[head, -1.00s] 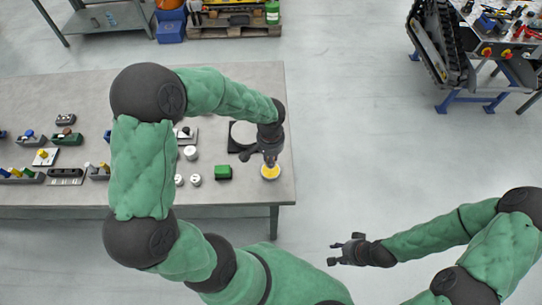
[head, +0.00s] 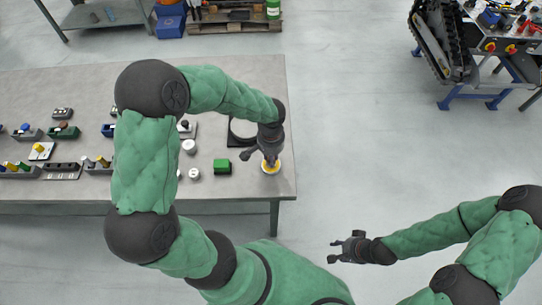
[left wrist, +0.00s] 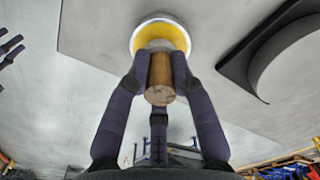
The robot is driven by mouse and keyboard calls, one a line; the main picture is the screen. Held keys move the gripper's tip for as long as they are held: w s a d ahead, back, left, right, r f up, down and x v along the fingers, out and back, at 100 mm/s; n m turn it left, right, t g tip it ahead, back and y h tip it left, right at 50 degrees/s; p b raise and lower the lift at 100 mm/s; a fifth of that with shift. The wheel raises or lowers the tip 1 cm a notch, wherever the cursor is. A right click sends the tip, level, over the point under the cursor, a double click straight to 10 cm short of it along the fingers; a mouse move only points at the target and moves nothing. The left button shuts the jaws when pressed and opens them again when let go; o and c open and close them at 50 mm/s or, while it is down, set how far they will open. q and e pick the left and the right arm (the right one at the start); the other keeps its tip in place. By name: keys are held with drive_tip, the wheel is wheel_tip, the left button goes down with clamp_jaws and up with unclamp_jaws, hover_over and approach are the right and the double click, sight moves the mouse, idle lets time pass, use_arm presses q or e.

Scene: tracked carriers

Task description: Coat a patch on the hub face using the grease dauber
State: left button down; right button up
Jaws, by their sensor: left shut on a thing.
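My left gripper (head: 270,163) is shut on the grease dauber, whose wooden handle (left wrist: 161,80) shows between the fingers in the left wrist view. The dauber points down into a shallow round dish with a pale rim and yellow inside (left wrist: 162,24); the dish (head: 279,170) sits near the table's right edge. The dauber's tip is hidden, so I cannot tell whether it touches the yellow. A black piece with a round grey face, likely the hub (head: 242,131), lies up and left of the dish; part of it (left wrist: 258,72) shows at the right in the left wrist view. My right gripper (head: 343,247) is open and empty.
Several small trays with coloured parts (head: 68,131) fill the table's left side. The table's (head: 285,85) right edge is close; open floor lies beyond it.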

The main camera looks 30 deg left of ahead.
use_arm(q)
drive_tip(key=shift+f+b, duration=0.55)
drive_tip(key=shift+f, duration=0.05)
idle(1.7)
drive_tip(key=shift+r, duration=0.15)
drive_tip(key=shift+r+p, duration=2.6)
drive_tip(key=shift+r, duration=0.85)
